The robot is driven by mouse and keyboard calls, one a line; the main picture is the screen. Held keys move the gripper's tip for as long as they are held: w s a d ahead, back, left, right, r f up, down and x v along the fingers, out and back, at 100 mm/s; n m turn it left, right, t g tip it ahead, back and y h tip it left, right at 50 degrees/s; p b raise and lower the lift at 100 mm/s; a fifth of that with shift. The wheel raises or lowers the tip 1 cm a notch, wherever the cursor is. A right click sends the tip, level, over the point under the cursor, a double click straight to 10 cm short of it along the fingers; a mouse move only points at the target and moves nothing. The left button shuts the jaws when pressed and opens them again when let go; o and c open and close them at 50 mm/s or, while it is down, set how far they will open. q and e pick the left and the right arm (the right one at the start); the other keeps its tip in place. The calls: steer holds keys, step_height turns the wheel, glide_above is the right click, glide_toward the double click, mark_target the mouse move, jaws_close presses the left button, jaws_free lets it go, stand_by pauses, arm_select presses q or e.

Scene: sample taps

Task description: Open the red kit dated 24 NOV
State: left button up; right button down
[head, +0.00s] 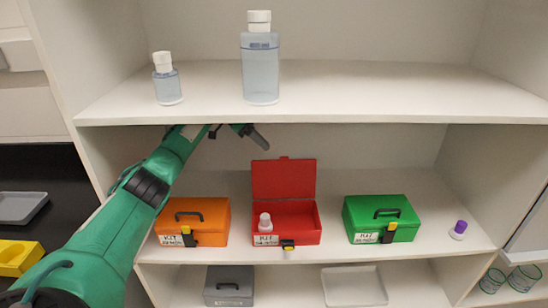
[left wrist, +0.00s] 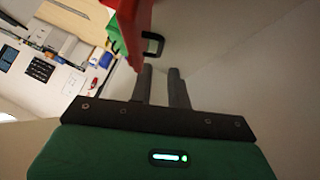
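The red kit (head: 300,222) stands on the middle shelf between two other kits. My left gripper (head: 258,137) is behind and above the lid, just under the upper shelf. In the left wrist view its fingers (left wrist: 160,72) are apart with nothing between them, near the red lid (left wrist: 128,28) and its black handle (left wrist: 153,46).
An orange kit (head: 196,216) stands left and a green kit (head: 380,217) right, both closed. A purple-capped bottle (head: 459,230) is at far right. The upper shelf (head: 350,95) holds two clear bottles and hangs close over my left arm. A grey case (head: 228,286) sits below.

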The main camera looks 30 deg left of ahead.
arm_select(q)
steer(key=v, duration=0.3)
steer(key=shift+a+r, duration=0.1)
steer(key=shift+a, duration=0.05)
arm_select(e)
steer(key=shift+w+a, duration=0.25)
steer(key=shift+w, duration=0.7)
steer(key=shift+s+d, duration=0.1)
